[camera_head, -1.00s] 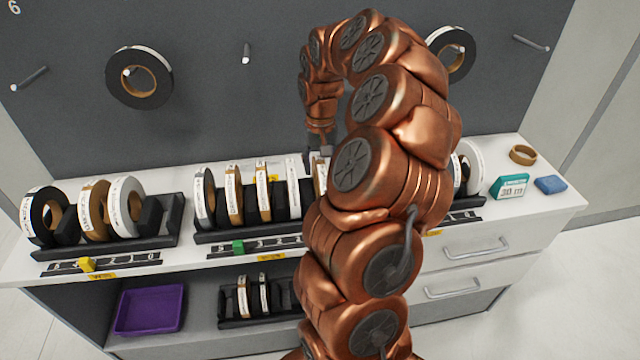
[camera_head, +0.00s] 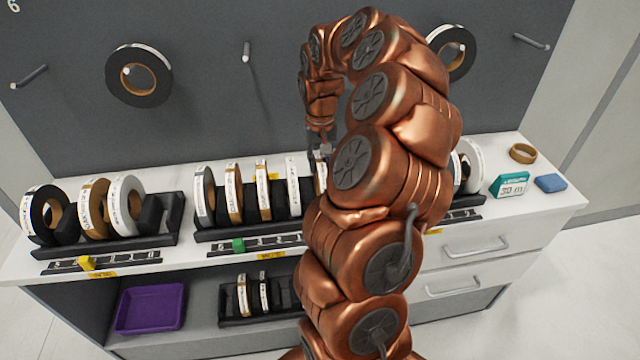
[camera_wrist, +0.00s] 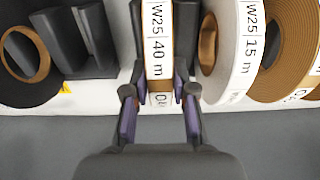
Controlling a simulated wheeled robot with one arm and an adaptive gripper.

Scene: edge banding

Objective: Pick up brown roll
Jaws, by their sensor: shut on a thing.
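A narrow roll (camera_wrist: 158,40) with brown edges and a white label reading W25 40 m is between the fingers of my gripper (camera_wrist: 160,92) in the wrist view. The dark fingers with purple pads are shut on it, one on each side. In the head view my gripper (camera_head: 320,150) is over the right end of the middle rack. A brown-edged strip of the roll (camera_head: 321,174) shows below it there, with the rest hidden by my arm. I cannot tell whether the roll is clear of the rack.
A white roll (camera_wrist: 232,55) and a brown roll (camera_wrist: 283,50) stand close beside the held one. A black roll (camera_wrist: 35,60) is at left. The head view shows a purple tray (camera_head: 150,308) below, a teal box (camera_head: 509,185) and a blue block (camera_head: 550,184) at right.

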